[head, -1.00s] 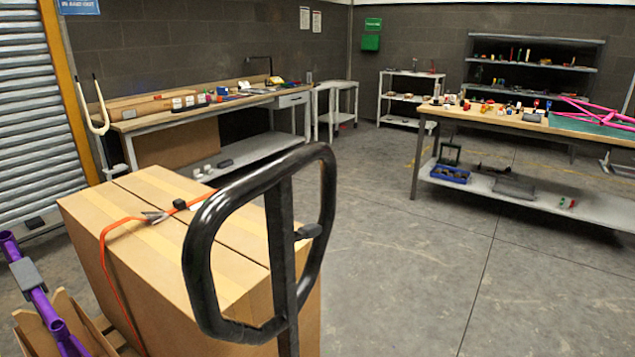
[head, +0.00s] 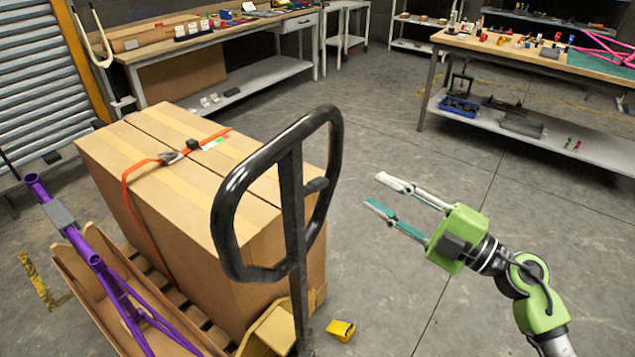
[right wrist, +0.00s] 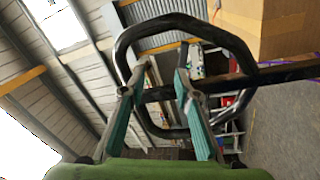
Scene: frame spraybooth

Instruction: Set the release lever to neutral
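The pallet-jack handle (head: 222,225) is a black loop on a dark upright shaft (head: 296,260). The release lever (head: 316,185) is a small dark tab on the right of the shaft, inside the loop. My right gripper (head: 375,191) is open and empty, to the right of the loop, its fingers pointing left toward the lever. My left gripper is not in view.
A strapped cardboard box (head: 190,185) stands on a pallet behind the handle. A purple frame (head: 85,245) is at left. A small yellow piece (head: 341,330) lies on the floor. Workbenches (head: 250,35) (head: 480,45) stand at the back; the floor between is clear.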

